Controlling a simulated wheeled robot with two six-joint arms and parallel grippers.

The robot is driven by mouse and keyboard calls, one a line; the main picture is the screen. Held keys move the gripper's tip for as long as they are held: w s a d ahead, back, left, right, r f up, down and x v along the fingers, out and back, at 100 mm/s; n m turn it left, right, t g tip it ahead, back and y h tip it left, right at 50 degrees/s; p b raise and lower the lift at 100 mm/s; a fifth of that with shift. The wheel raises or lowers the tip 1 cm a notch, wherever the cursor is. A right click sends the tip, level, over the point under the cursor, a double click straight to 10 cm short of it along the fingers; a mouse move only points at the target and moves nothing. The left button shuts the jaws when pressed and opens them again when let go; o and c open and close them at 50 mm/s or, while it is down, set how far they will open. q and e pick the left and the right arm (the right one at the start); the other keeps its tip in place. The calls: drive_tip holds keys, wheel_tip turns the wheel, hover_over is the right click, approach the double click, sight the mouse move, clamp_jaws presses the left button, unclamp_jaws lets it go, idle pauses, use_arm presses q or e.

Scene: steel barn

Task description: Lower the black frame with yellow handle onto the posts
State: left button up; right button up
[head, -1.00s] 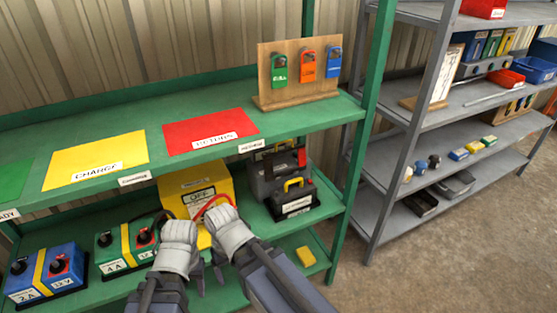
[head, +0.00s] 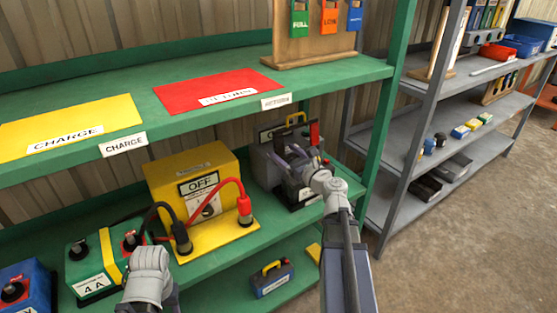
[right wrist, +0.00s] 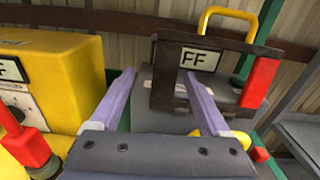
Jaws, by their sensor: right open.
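The black frame (right wrist: 215,52) stands upright at the back of a grey unit (head: 265,165) on the lower green shelf. Its yellow handle (right wrist: 228,14) arches above its top bar, and a red block (right wrist: 260,84) is on its right side. The handle also shows in the head view (head: 296,118). My right gripper (head: 303,160) is open, over the front of the grey unit; in the right wrist view its purple fingers (right wrist: 160,80) point toward the frame. The posts cannot be made out. My left gripper (head: 150,280) is low at the left, its fingers mostly hidden.
A yellow box marked OFF (head: 195,180) with black and red cables stands left of the grey unit. A green 4 A box (head: 95,265) is farther left. The upper shelf's edge (head: 215,117) runs above. A small yellow-handled box (head: 272,277) sits below.

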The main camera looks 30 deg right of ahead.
sight(274, 141)
drive_tip(key=shift+d+m+h, duration=0.3)
drive_tip(key=shift+d+m, duration=0.1)
drive_tip(key=shift+d, duration=0.05)
drive_tip(key=shift+w+a, duration=0.2)
drive_tip(key=shift+w, duration=1.75)
drive_tip(key=shift+w+a, duration=0.15)
drive_tip(key=shift+w, duration=1.8)
